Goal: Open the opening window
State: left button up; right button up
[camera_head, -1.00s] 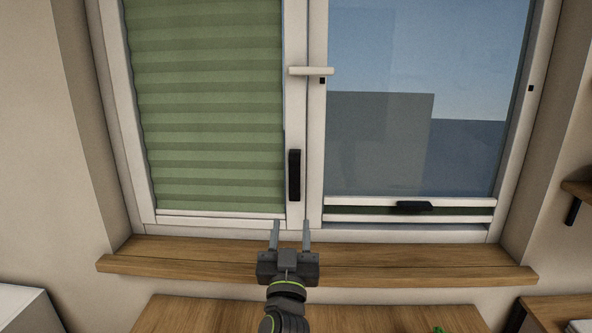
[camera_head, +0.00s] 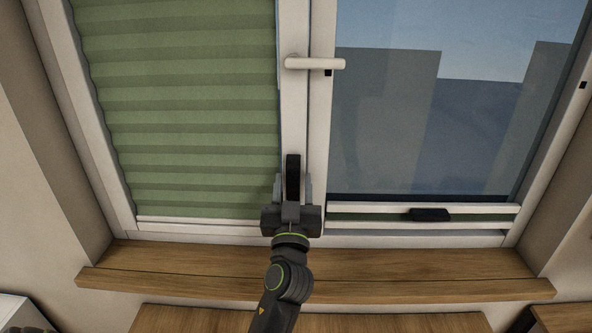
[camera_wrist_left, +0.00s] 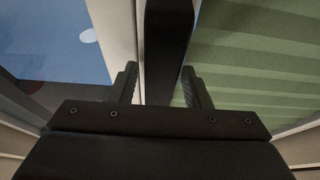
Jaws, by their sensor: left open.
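The window's left sash (camera_head: 284,120) has a green pleated blind and a pale frame. A pale lever handle (camera_head: 315,63) lies level at the sash's right edge, pointing right. Lower on the same frame is an upright black pull bar (camera_head: 293,165). My left gripper (camera_head: 293,183) is open, with one finger on each side of the black bar's lower part. In the left wrist view the dark bar (camera_wrist_left: 168,40) runs up between the open fingers (camera_wrist_left: 159,70). I cannot tell whether the fingers touch it. The sash looks closed. My right gripper is not in view.
The right pane (camera_head: 400,130) shows sky and grey blocks, with a low rail and a black grip (camera_head: 429,214) beneath it. A wooden sill (camera_head: 400,288) runs below the window. A wooden surface (camera_head: 400,318) lies under it. Walls stand at both sides.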

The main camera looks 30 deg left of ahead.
pick_arm(q)
jog(key=shift+s+r, duration=0.1)
jog(key=shift+c, duration=0.3)
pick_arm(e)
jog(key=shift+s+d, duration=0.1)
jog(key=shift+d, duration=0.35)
pick_arm(q)
grip_shut()
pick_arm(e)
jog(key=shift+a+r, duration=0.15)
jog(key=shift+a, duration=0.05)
